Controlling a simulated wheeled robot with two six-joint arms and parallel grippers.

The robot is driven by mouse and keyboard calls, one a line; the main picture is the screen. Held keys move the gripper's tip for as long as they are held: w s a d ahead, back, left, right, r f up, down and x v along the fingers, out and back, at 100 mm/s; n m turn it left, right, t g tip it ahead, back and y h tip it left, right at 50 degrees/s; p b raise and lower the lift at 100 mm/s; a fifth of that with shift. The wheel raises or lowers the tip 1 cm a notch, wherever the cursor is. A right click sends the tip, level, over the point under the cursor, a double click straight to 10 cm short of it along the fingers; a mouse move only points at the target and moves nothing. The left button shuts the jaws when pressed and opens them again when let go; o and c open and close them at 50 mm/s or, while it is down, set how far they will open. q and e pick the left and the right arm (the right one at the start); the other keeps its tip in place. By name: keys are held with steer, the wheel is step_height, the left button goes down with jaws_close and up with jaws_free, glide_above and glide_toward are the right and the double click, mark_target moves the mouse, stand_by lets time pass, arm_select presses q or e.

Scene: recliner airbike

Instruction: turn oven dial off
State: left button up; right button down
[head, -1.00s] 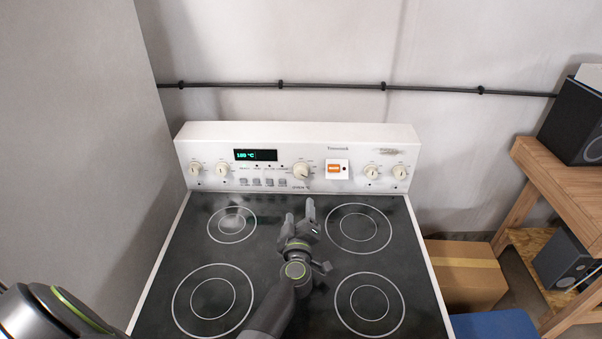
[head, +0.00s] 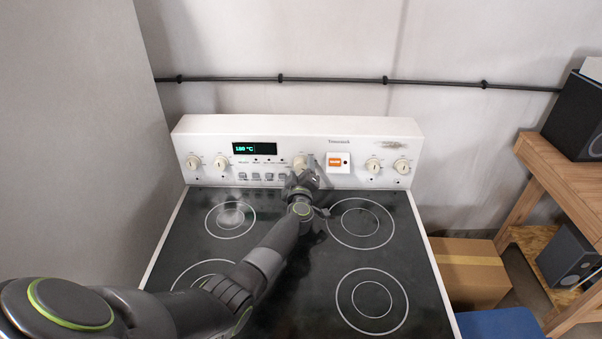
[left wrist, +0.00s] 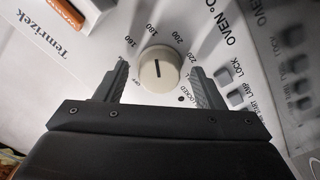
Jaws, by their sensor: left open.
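The oven dial (head: 300,161) is a cream knob in the middle of the white control panel, partly covered by my gripper in the head view. In the left wrist view the dial (left wrist: 157,72) shows whole, with a dark pointer line and temperature numbers, OFF and LOCKED printed around it. My left gripper (head: 304,168) is open at the panel. In the left wrist view its two fingers (left wrist: 158,85) stand on either side of the dial, with gaps between them and the knob. The display (head: 255,149) reads 180 °C. My right gripper is not in view.
Other knobs (head: 221,162) sit at both ends of the panel, and an orange switch (head: 335,161) is just right of the dial. The black glass cooktop (head: 310,270) is bare. A wall (head: 80,130) closes the left side; a wooden bench (head: 570,180) stands right.

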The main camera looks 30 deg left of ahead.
arm_select(q)
steer(key=shift+w, duration=0.15)
steer(key=shift+a, duration=0.1)
steer(key=c, duration=1)
